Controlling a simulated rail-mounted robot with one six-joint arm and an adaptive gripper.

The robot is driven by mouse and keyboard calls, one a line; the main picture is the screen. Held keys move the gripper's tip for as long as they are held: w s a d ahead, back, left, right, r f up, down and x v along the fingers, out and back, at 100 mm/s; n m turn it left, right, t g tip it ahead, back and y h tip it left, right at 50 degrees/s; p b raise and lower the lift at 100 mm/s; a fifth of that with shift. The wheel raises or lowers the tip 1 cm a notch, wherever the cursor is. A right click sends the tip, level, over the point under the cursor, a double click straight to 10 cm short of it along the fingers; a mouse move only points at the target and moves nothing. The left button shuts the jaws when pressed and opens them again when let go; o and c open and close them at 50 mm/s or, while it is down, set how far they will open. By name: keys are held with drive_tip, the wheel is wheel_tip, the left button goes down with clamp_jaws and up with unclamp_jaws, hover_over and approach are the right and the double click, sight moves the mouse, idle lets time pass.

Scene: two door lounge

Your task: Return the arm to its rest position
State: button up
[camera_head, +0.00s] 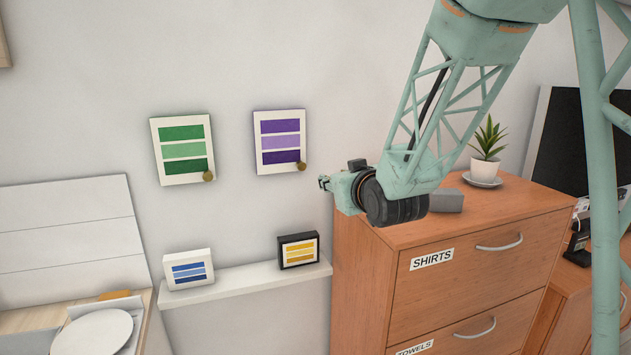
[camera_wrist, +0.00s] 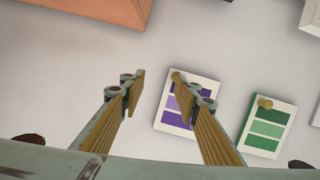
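My green lattice arm reaches in from the upper right in the head view. My gripper (camera_head: 325,183) is in front of the wall, just left of the dresser top and right of the purple-striped picture. In the wrist view my gripper (camera_wrist: 158,82) has its two fingers spread wide apart, with nothing between them but bare wall behind. The purple-striped picture (camera_wrist: 187,110) shows partly behind the right finger there. I cannot tell the exact distance from the fingers to the wall.
A wooden dresser (camera_head: 450,290) labelled SHIRTS and TOWELS stands below my arm, with a grey block (camera_head: 446,200) and a potted plant (camera_head: 487,150) on top. Green (camera_head: 183,149) and purple (camera_head: 280,141) pictures hang on the wall. A white ledge (camera_head: 245,284) holds blue (camera_head: 188,269) and yellow (camera_head: 298,251) frames.

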drive_tip(key=s+d+m+g+h, duration=0.15)
drive_tip(key=s+d, duration=0.25)
drive_tip(key=s, duration=0.4)
drive_tip(key=s+d+r+g+h, duration=0.15)
drive_tip(key=s+d, duration=0.25)
drive_tip(key=s, duration=0.5)
drive_tip(key=s+d+m+g, duration=0.1)
drive_tip(key=s+d+g, duration=0.25)
drive_tip(key=s, duration=0.45)
drive_tip(key=s+d+f+m+g, duration=0.1)
drive_tip(key=s+d+g, duration=0.1)
drive_tip(key=s, duration=1.4)
drive_tip(key=s+d+f+m+g, duration=0.1)
drive_tip(key=s+f+g, duration=0.1)
drive_tip(key=s, duration=1.4)
drive_tip(key=shift+s+d+f+h, duration=0.2)
drive_tip(key=shift+s+d+h, duration=0.1)
drive_tip(key=shift+d+h, duration=0.1)
